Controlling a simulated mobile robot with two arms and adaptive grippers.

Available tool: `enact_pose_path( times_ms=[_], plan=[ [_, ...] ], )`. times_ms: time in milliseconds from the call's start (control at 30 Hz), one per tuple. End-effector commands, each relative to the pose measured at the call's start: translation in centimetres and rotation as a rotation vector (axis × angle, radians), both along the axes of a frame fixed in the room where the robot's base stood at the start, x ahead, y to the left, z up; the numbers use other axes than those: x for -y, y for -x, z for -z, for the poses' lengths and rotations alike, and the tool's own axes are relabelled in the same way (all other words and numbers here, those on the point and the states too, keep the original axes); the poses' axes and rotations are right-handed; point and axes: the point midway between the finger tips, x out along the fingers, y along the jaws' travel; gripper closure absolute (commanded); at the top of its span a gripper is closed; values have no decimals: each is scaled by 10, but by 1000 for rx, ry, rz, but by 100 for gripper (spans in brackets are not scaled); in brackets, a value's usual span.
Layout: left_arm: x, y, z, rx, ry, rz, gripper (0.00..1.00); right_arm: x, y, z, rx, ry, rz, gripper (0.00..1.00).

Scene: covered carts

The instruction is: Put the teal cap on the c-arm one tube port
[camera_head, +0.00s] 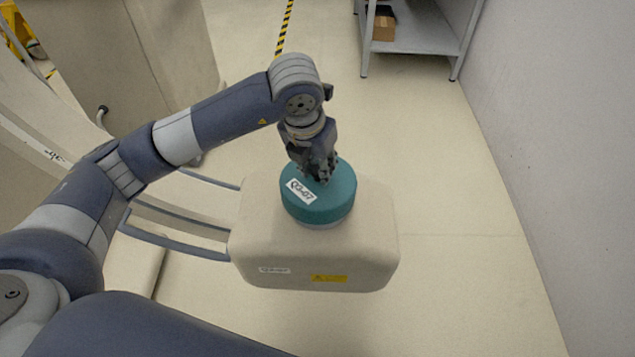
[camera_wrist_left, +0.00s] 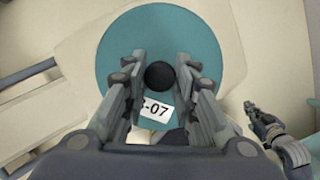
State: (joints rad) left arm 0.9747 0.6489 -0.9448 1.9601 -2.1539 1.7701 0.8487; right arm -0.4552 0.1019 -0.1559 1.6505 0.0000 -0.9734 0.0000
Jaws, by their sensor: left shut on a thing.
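The teal cap (camera_head: 330,200) is a round disc with a white label ending in 07. It is over the top of the beige c-arm tube housing (camera_head: 375,235). A paler grey rim, apparently the tube port (camera_head: 328,225), shows just under its near edge. I cannot tell whether the cap is fully seated. My left gripper (camera_head: 322,172) points down at the cap. In the left wrist view, its fingers are closed on the black knob (camera_wrist_left: 160,75) in the middle of the cap (camera_wrist_left: 215,60). What appears to be my right gripper (camera_wrist_left: 262,120) is small at the right there.
Grey-blue rails (camera_head: 180,235) join the housing on the left, beside large beige equipment (camera_head: 130,60). A grey shelf cart (camera_head: 420,40) holding a brown box (camera_head: 384,27) stands at the back. A wall (camera_head: 570,130) runs along the right. The floor between is clear.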

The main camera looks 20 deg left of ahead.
Motion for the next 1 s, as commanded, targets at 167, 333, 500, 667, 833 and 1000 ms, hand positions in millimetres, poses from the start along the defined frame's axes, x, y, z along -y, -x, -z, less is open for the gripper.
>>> enact_pose_path(
  times_ms=[167, 333, 500, 667, 833, 1000],
  plan=[
    [0, 0, 15, -1, 0, 1, 100, 0, -2, -4, 2, 1, 0, 100],
    [0, 1, 39, -1, 0, 1, 100, -1, -6, -12, 9, -1, 1, 100],
    [0, 0, 42, 3, 1, 1, 100, -1, -9, -17, 16, -2, 2, 100],
    [0, 0, 43, 2, 1, 1, 100, -1, -8, -14, 11, -1, 2, 100],
    [0, 0, 43, 1, 0, 2, 56, -1, -7, -18, 5, 0, 2, 100],
    [0, 0, 43, 1, 0, 2, 54, -1, -9, -19, 11, -1, 2, 100]
  ],
)
